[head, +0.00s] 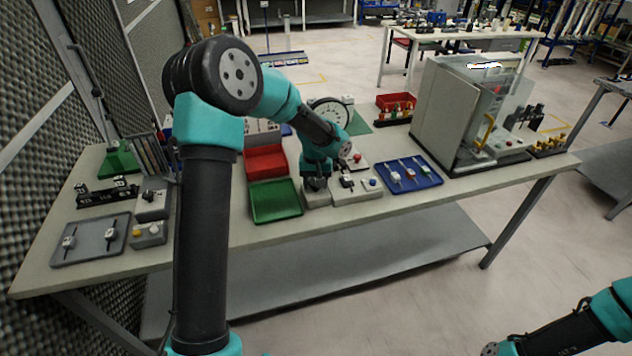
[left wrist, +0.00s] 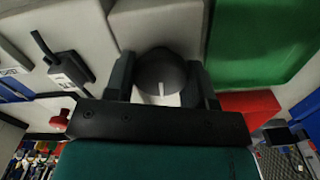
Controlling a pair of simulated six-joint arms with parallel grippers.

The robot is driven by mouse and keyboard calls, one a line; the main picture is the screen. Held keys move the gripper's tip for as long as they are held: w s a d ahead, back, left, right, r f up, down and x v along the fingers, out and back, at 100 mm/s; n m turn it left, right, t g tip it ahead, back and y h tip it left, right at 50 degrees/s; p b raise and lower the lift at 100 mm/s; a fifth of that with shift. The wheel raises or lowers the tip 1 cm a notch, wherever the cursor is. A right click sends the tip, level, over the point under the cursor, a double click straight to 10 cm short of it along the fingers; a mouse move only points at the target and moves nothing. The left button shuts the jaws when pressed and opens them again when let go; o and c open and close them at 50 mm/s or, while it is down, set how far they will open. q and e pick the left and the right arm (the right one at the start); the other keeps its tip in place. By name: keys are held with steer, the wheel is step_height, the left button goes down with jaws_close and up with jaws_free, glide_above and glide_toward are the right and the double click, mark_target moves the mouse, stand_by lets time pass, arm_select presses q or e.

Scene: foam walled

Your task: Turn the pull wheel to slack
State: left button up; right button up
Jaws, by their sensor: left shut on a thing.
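The pull wheel (left wrist: 160,72) is a dark round knob with a white pointer mark, seen in the left wrist view on a light grey box. My left gripper (left wrist: 162,85) has one finger on each side of the knob and is shut on it. In the head view my left gripper (head: 316,186) points down at a small grey box (head: 317,201) near the front edge of the table, and hides the knob there. The white mark lies roughly along the fingers. My right arm shows at the bottom right of the head view, but its gripper does not show clearly.
A green tray (head: 274,217) stands just left of the box. A box with a dark lever (head: 348,183) is on its right, then a blue tray (head: 437,180) with small parts. A red bin (head: 265,149) is behind, and a large grey machine (head: 445,110) stands at the right.

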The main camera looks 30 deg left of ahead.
arm_select(q)
steer(key=shift+n, duration=0.6)
steer(key=o, duration=0.9)
step_height(320, 180, up, 17)
steer(key=shift+r, duration=0.2)
stand_by(0.6)
